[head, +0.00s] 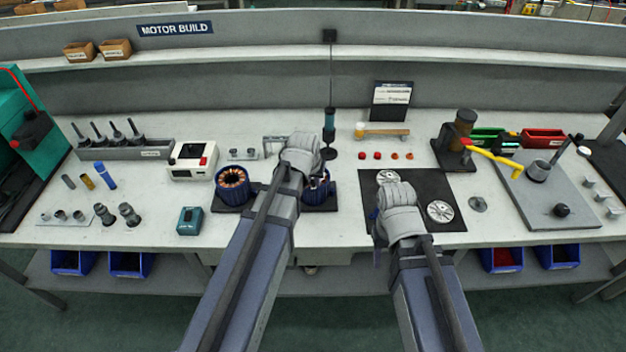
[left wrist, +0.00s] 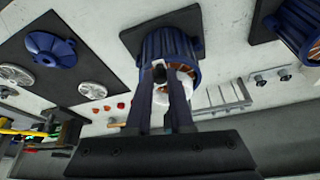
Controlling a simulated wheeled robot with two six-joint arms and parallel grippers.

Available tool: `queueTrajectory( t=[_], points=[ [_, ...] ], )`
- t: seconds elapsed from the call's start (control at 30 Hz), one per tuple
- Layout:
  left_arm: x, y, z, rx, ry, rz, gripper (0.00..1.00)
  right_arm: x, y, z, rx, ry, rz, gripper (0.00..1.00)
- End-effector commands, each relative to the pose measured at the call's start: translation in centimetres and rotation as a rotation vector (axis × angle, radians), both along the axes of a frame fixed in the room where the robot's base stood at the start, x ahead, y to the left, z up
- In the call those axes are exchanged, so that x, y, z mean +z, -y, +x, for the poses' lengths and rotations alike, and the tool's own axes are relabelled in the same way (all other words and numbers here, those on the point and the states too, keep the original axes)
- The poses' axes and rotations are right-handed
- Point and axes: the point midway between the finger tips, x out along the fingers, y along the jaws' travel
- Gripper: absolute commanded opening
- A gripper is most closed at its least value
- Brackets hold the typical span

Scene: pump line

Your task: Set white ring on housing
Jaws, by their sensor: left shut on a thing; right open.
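A blue finned housing (head: 318,198) stands on a dark base plate, partly hidden behind my left gripper (head: 308,180). In the left wrist view the same housing (left wrist: 160,45) is just past the fingertips. My left gripper (left wrist: 165,80) is shut on the white ring (left wrist: 186,82), which is at the housing's open end. The fingers hide part of the ring, and I cannot tell whether it touches the housing. My right gripper (head: 384,245) is open over the front left of the dark mat, with its fingers mostly hidden.
A second blue housing with copper windings (head: 233,183) stands to the left. The dark mat (head: 440,185) holds silver discs (head: 440,211) and a blue flanged cover (left wrist: 50,47). A teal box (head: 189,221) sits front left.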

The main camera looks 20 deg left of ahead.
Motion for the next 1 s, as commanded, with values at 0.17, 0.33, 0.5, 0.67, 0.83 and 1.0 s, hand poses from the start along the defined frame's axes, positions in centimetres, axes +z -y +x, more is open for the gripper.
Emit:
queueTrajectory(
  t=[0.17, 0.33, 0.5, 0.67, 0.83, 1.0],
  points=[
    [-0.02, 0.0, 0.0, 0.0, 0.0, 0.0, 0.25, -0.02, 0.0, 0.0, 0.0, 0.0, 0.0, 0.5],
    [-0.02, 0.0, 0.0, 0.0, 0.0, 0.0, 0.44, -0.02, 0.0, 0.0, 0.0, 0.0, 0.0, 0.5],
    [-0.02, 0.0, 0.0, 0.0, 0.0, 0.0, 0.55, -0.02, 0.0, 0.0, 0.0, 0.0, 0.0, 0.5],
    [-0.02, 0.0, 0.0, 0.0, 0.0, 0.0, 0.61, -0.02, 0.0, 0.0, 0.0, 0.0, 0.0, 0.5],
    [-0.02, 0.0, 0.0, 0.0, 0.0, 0.0, 0.7, -0.02, 0.0, 0.0, 0.0, 0.0, 0.0, 0.5],
    [0.03, 0.0, 0.0, 0.0, 0.0, 0.0, 0.7, 0.03, 0.0, 0.0, 0.0, 0.0, 0.0, 0.5]
  ],
)
